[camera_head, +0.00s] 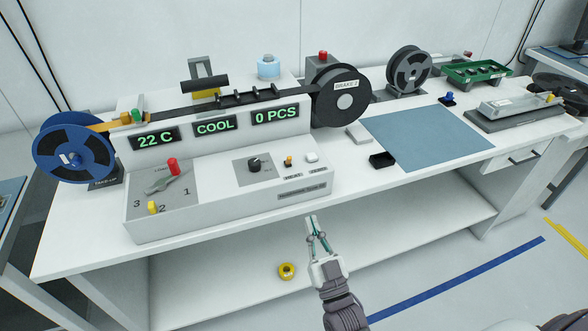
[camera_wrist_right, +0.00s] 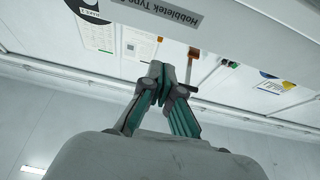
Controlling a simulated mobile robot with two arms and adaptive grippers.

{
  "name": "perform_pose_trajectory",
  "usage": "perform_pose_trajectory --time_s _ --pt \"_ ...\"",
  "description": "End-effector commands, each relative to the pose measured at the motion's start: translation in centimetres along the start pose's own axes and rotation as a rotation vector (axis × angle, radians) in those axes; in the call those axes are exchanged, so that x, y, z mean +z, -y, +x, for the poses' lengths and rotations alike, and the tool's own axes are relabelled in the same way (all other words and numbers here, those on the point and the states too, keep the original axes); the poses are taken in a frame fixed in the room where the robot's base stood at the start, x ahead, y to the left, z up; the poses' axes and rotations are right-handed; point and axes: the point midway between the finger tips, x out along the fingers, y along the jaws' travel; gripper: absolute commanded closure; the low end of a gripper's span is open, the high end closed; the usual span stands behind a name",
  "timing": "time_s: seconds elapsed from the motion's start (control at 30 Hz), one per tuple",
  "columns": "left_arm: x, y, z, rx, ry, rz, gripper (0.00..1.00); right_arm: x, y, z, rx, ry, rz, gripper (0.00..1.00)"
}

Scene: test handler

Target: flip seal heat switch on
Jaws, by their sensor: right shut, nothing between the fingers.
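The heat switch (camera_head: 288,161) is a small orange-brown toggle on the front panel of the white sealing machine (camera_head: 215,205), above a small label that seems to read HEAT. Its lever position is too small to tell. The display (camera_head: 215,125) above reads COOL, beside 22 C and 0 PCS. My right gripper (camera_head: 311,219) is shut and empty, in front of and below the panel's right end, apart from the switch. Its closed fingertips also show in the right wrist view (camera_wrist_right: 157,66). My left gripper is not in view.
Left of the switch are a black knob (camera_head: 254,164) and a lever with a red knob (camera_head: 173,166); a white button (camera_head: 312,157) is to its right. A black tray (camera_head: 382,160) and blue mat (camera_head: 428,138) lie farther right.

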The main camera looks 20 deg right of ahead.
Motion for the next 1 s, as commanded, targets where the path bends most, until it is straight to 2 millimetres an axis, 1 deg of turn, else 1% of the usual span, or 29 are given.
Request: perform_pose_trajectory --time_s 0.17,0.27,0.6,0.7,0.8,0.9,1.0 --pt "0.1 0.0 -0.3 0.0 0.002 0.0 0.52 -0.1 0.0 0.8 0.0 0.001 0.0 1.0" --pt "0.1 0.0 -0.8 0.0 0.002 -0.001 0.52 -0.2 0.0 2.2 0.0 -0.001 0.0 1.0" --pt "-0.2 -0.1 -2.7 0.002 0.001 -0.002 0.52 -0.2 0.1 9.5 0.0 0.0 0.001 1.0" --pt "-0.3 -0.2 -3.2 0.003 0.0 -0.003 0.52 -0.2 0.1 11.3 -0.001 0.001 0.001 1.0" --pt "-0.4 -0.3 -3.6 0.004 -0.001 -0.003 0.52 -0.1 0.1 12.6 -0.001 0.001 0.001 1.0" --pt "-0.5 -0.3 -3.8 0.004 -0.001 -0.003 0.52 0.0 0.0 13.5 -0.001 0.002 0.001 1.0" --pt "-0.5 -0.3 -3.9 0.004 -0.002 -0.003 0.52 0.1 0.0 13.9 -0.001 0.004 0.001 1.0"
